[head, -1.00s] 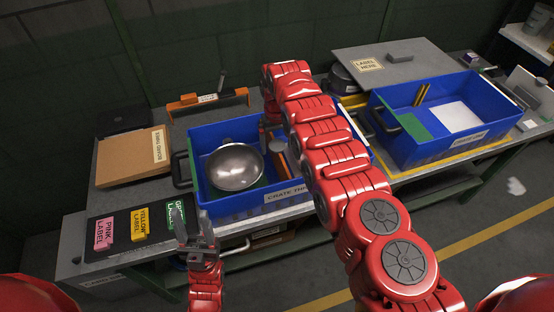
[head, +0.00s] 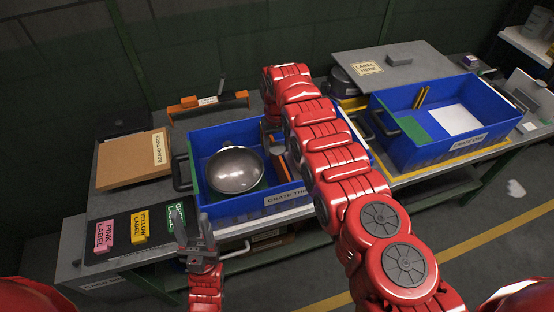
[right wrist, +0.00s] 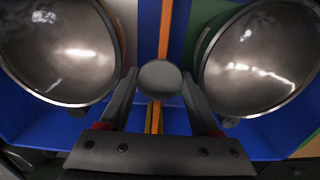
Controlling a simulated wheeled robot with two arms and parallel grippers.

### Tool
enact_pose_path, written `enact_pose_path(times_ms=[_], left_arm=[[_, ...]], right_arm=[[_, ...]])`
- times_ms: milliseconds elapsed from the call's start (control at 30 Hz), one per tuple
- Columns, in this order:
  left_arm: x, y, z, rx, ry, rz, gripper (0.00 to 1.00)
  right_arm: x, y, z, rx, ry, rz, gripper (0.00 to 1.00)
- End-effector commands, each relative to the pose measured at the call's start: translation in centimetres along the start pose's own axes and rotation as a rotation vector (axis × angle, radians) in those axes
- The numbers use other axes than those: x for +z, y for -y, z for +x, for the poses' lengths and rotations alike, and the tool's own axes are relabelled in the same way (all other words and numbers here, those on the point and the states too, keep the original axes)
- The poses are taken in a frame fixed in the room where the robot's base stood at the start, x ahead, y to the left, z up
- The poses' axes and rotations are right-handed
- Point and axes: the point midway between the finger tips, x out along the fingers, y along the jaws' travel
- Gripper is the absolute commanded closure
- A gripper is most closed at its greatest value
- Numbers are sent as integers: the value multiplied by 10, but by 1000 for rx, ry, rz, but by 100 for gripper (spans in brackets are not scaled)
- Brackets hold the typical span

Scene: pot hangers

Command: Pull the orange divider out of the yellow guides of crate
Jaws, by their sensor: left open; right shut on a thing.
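The near blue crate (head: 237,208) stands on the bench. The orange divider (head: 281,170) stands inside it; in the right wrist view (right wrist: 165,28) it is a thin strip between two shiny metal bowls. Yellow guides (right wrist: 153,118) show below the grey round knob (right wrist: 160,78) in line with the strip. My right gripper (right wrist: 160,92) reaches down into the crate, its fingers closed on this knob, which looks like part of the divider. Whether the divider has left the guides is hidden. My left gripper (head: 192,224) is open and empty, in front of the crate's left corner.
A metal bowl (head: 235,170) sits in the crate left of the divider. A second blue crate (head: 425,155) stands to the right. Coloured labels (head: 140,226) lie at the front left, and a brown box (head: 130,160) lies behind them.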

Motion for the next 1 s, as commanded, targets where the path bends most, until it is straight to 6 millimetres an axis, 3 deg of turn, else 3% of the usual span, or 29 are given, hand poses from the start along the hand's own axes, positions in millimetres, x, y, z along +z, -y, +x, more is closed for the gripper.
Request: enact_pose_path(times_ms=[1000], left_arm=[[-2, 1, 11, 0, 0, 0, 50]], right_arm=[[0, 0, -13, 0, -1, 0, 100]])
